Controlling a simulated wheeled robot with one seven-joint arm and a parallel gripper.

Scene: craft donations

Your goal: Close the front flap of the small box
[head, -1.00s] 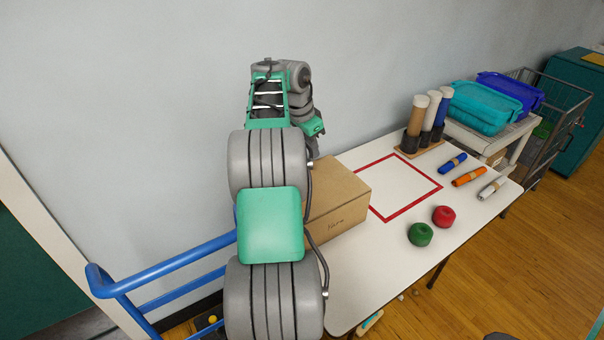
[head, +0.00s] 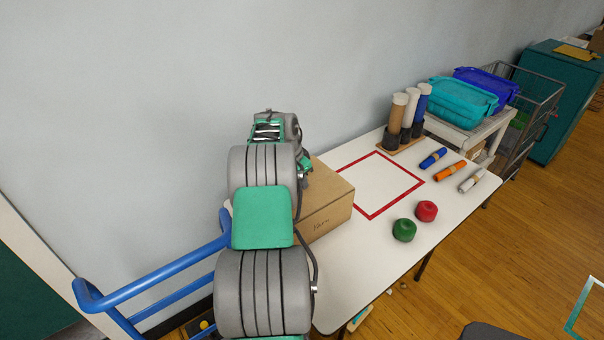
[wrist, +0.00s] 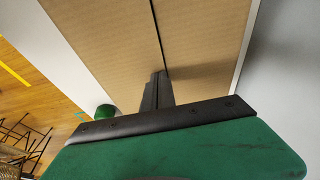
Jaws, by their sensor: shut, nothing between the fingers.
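The small cardboard box (head: 325,208), with "Yarn" written on its side, stands on the left part of the white table. My arm hides its left part in the head view. In the wrist view, two cardboard flaps (wrist: 105,40) lie nearly flat, side by side, with a thin dark seam between them. My gripper (wrist: 158,76) is shut and empty, its fingertips over the box top at the seam. I cannot tell whether they touch the cardboard. In the head view, the gripper is hidden behind my arm.
A red square outline (head: 402,168) lies empty right of the box. Green (head: 404,230) and red (head: 426,211) yarn balls sit near the front edge. A blue rail (head: 150,278) is at left; a wall is behind.

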